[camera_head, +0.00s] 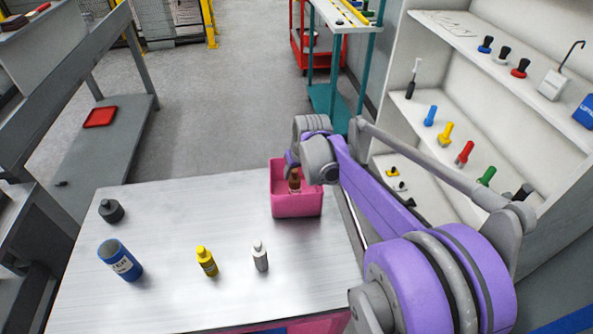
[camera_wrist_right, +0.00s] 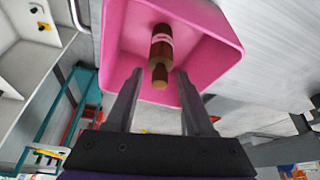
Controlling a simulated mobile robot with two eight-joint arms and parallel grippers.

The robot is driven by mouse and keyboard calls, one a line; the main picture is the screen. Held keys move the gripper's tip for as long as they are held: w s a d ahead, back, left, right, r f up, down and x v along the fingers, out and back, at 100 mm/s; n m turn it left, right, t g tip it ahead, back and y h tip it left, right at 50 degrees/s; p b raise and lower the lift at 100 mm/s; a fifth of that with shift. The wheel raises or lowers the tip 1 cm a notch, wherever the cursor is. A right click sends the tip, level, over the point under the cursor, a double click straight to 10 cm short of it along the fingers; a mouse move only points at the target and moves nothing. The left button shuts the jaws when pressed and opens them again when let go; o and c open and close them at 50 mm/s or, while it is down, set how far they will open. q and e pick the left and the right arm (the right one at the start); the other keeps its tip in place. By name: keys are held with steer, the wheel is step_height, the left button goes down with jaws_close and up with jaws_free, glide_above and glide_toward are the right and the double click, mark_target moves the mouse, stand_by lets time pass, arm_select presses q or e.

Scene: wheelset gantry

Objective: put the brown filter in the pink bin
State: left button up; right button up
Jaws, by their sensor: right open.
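The pink bin (camera_head: 297,206) stands at the back right of the metal table. It also fills the upper middle of the right wrist view (camera_wrist_right: 115,45). The brown filter (camera_head: 294,180) is inside the bin, partly hidden by my right arm in the head view. In the right wrist view the brown filter (camera_wrist_right: 161,50) lies between the bin walls, beyond the fingertips. My right gripper (camera_wrist_right: 158,78) is open above the bin, with its fingers apart and not visibly touching the filter. My left gripper is not in view.
Shelves (camera_head: 480,110) with several coloured tools are at the right. A teal cart (camera_head: 335,95) stands behind the table.

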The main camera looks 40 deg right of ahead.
steer(key=shift+r, duration=0.2)
steer(key=v, duration=1.2)
steer(key=shift+p, duration=0.45)
steer(key=shift+s+f, duration=0.1)
